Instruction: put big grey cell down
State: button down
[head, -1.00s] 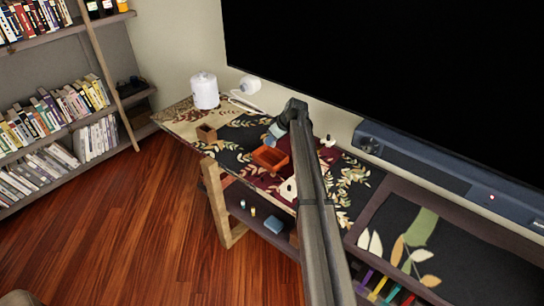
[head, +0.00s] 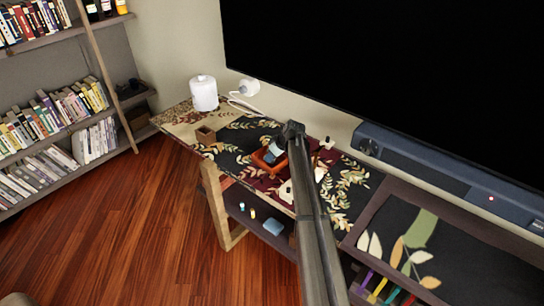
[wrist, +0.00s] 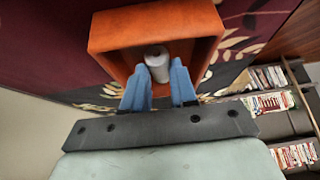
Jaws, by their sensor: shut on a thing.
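My gripper (head: 272,154) is low over the orange tray (head: 266,167) on the patterned table. In the wrist view my gripper's blue fingers (wrist: 159,82) are shut on the big grey cell (wrist: 156,62), a pale grey cylinder. The cell's free end points into the orange tray (wrist: 130,22). Its near end is hidden between the fingers. I cannot tell whether the cell touches the tray's floor. In the head view the cell cannot be made out.
The big black screen (head: 390,80) and the soundbar (head: 440,175) are behind and to the right. The lower shelf holds a blue block (head: 273,227) and small cylinders.

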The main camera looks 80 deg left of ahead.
jog(key=shift+f, duration=0.15)
jog(key=c, duration=0.9)
grip_release()
jog(key=v, duration=1.2)
jog(key=shift+r, duration=0.25)
